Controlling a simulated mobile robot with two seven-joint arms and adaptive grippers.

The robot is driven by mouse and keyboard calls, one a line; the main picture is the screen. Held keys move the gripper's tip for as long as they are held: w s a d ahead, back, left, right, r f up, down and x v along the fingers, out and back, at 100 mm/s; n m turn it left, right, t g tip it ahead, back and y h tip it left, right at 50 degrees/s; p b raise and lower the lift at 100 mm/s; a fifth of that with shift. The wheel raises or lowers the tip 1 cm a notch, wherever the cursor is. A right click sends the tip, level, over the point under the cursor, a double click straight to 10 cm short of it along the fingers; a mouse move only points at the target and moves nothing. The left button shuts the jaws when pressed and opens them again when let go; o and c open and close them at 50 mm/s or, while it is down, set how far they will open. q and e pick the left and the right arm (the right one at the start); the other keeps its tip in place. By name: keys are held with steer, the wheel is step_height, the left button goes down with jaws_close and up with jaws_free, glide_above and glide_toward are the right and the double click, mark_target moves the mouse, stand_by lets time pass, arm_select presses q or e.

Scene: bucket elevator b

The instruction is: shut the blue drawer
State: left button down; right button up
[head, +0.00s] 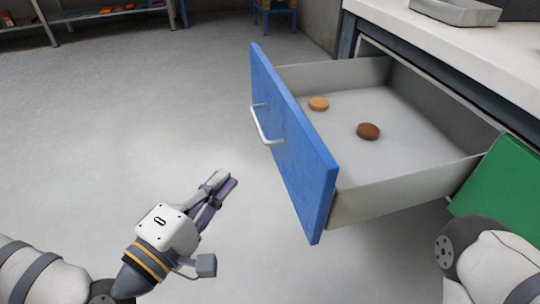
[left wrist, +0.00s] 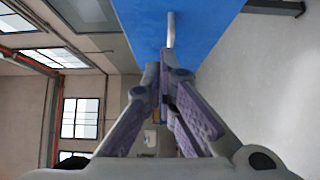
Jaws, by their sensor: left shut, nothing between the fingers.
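The blue drawer (head: 290,145) stands pulled out from the cabinet, with its blue front facing left and a silver handle (head: 262,127) on it. Inside lie an orange-tan disc (head: 318,103) and a brown disc (head: 368,131). My left gripper (head: 228,182) is shut and empty, to the left of the drawer front and apart from it in the head view. In the left wrist view the shut fingers (left wrist: 168,75) point towards the blue front (left wrist: 190,30) and its handle (left wrist: 171,30). My right gripper is not in view; only part of my right arm shows at the lower right.
A white countertop (head: 470,45) with a grey tray (head: 458,10) lies above the drawer. A green panel (head: 505,175) stands at the right, below the drawer. Open grey floor (head: 130,120) lies to the left. Shelves with small items stand at the back left.

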arm_select(q)
glide_toward(283, 133)
steer(key=w+a, duration=0.2)
steer(key=w, duration=0.1)
steer(key=shift+w+d+r, duration=0.1)
steer(key=shift+w+d, duration=0.15)
steer(key=shift+d, duration=0.75)
steer(key=shift+w+d+r, duration=0.1)
steer(key=shift+w+d, duration=0.2)
steer(key=shift+d, duration=0.65)
